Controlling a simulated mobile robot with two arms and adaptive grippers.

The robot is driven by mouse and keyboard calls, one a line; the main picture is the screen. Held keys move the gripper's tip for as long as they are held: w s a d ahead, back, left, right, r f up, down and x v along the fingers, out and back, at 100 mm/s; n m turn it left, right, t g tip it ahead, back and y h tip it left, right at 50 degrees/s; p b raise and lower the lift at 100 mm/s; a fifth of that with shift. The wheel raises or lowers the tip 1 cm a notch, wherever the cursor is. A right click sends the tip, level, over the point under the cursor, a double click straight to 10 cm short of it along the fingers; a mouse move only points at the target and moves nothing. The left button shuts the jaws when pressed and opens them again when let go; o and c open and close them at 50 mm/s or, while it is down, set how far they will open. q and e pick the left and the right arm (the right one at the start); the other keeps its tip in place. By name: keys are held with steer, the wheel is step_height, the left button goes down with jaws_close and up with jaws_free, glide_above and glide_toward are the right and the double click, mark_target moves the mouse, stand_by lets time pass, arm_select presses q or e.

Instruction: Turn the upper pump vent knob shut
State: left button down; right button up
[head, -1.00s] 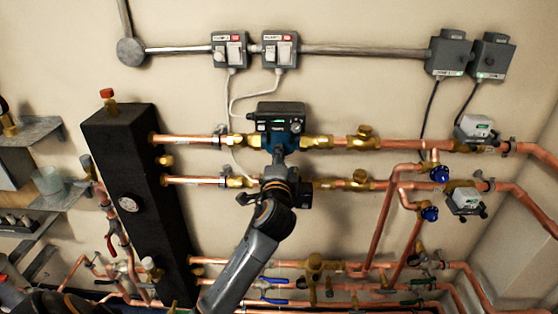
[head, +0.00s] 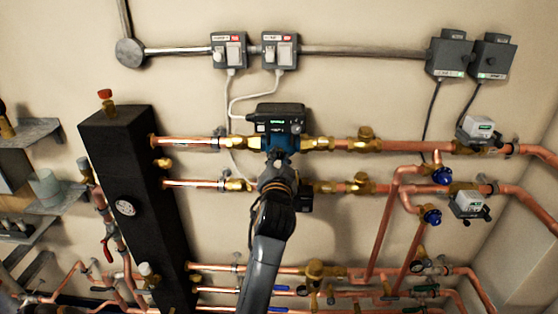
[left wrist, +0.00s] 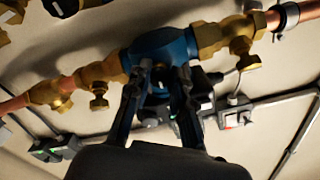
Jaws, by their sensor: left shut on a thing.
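The upper pump (head: 282,138), blue with a dark control box (head: 276,109) on top, sits in the upper copper line in the head view. Its blue body also shows in the left wrist view (left wrist: 165,43), between brass fittings. My left gripper (head: 279,158) reaches up to the front of this pump. In the left wrist view its two fingers (left wrist: 163,78) are closed in at the pump's front face, shut on the vent knob. The knob itself is mostly hidden between the fingers. How far it is turned I cannot tell. My right gripper is not in view.
A lower copper line (head: 197,184) with its dark pump (head: 305,197) runs just below, partly behind my left arm. A brass valve (head: 363,139) is to the right. A black insulated column (head: 125,165) stands left. Switch boxes (head: 229,50) are above on bare wall.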

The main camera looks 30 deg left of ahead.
arm_select(q)
steer(key=shift+n, duration=0.5)
steer(key=c, duration=1.2)
jaws_free()
steer(key=shift+o, duration=0.2)
